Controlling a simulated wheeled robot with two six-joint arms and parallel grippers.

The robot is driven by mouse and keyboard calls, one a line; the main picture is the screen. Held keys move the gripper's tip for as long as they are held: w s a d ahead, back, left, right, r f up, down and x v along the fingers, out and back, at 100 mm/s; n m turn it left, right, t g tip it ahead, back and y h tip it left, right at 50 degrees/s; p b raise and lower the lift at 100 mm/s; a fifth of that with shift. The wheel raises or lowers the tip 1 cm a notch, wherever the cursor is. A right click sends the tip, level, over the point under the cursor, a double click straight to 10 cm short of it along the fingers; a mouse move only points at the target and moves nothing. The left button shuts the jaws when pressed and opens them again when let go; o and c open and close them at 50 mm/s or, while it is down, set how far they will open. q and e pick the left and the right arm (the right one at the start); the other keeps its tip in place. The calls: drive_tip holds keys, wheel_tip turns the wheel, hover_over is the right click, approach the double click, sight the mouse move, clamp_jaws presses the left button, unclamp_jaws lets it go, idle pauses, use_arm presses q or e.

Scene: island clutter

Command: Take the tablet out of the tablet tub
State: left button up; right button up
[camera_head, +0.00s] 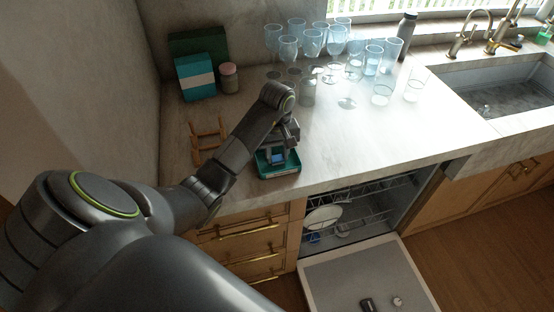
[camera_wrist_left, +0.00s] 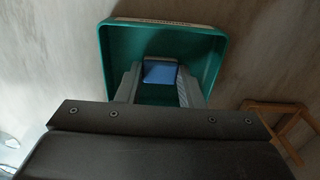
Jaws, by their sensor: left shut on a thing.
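The tablet tub (camera_head: 292,168) is a green open box on the counter near its front edge. It also shows in the left wrist view (camera_wrist_left: 212,50), with its rim around my fingers. The tablet (camera_wrist_left: 160,71) is a small blue block seen between my left gripper's fingers in that view; it also shows in the head view (camera_head: 278,157). My left gripper (camera_head: 277,152) points down into the tub and is shut on the tablet. The tablet's lower part is hidden by the gripper body, so I cannot tell whether it touches the tub floor. My right gripper is not in view.
A wooden rack (camera_head: 208,142) stands left of the tub. Many glasses (camera_head: 310,42) stand at the back. A teal box (camera_head: 195,77) and a jar (camera_head: 228,78) are at the back left. The open dishwasher (camera_head: 365,205) is below the counter. The counter right of the tub is clear.

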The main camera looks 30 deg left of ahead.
sight(277, 158)
use_arm(q)
drive_tip(key=shift+r+p, duration=1.1)
drive_tip(key=shift+r, duration=0.15)
drive_tip(key=shift+r+p, duration=1.8)
drive_tip(key=shift+f, duration=0.15)
